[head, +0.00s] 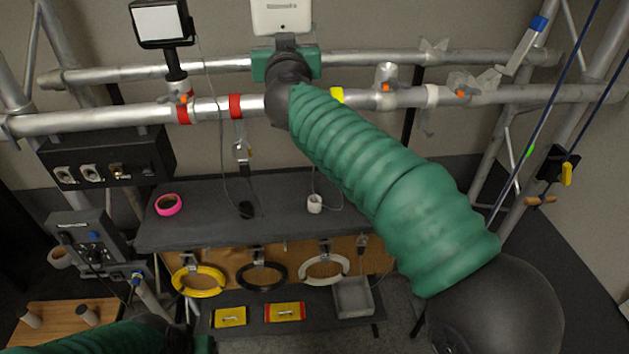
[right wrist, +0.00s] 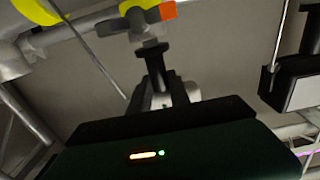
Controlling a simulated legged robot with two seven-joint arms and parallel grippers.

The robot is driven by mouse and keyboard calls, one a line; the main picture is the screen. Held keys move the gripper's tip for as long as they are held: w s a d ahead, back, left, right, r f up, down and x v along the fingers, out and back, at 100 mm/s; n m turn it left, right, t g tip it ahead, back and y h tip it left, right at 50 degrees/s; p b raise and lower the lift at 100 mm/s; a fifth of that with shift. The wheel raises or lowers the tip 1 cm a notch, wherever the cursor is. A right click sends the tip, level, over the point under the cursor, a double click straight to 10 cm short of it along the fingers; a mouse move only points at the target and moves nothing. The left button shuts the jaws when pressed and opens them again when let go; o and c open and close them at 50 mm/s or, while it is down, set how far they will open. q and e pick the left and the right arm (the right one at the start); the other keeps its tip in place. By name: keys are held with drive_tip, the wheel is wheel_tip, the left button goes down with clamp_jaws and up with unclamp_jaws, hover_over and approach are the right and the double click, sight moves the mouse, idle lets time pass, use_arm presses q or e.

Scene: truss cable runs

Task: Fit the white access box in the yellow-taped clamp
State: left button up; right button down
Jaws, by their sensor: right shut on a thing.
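The white access box (head: 282,17) is at the top of the head view, above the truss tubes. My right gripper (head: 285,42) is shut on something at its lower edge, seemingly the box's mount. Yellow tape (head: 337,95) shows on the front tube beside my right arm; the arm hides the tube left of it. In the right wrist view, a clamp (right wrist: 140,22) with an orange tip and yellow tape sits above a dark stem (right wrist: 156,70); I cannot tell whether they touch. A dark body with small lights fills the bottom there.
A lamp (head: 160,22) stands on the front tube (head: 95,115) at left, near red tape (head: 237,106). Other clamps (head: 385,76) are on the tube at right. Below are a grey shelf (head: 190,230), cable coils (head: 198,281) and a black panel (head: 105,158).

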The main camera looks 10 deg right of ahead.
drive_tip(key=shift+f+b, duration=0.35)
drive_tip(key=shift+f, duration=0.2)
drive_tip(key=c, duration=1.1)
unclamp_jaws()
drive_tip(key=shift+c, duration=0.2)
drive_tip(key=shift+s+f, duration=0.1)
drive_tip(key=shift+f, duration=0.05)
drive_tip(key=s+b, duration=0.4)
drive_tip(key=s, duration=1.2)
drive_tip(key=shift+s, duration=0.25)
drive_tip(key=shift+a, duration=0.15)
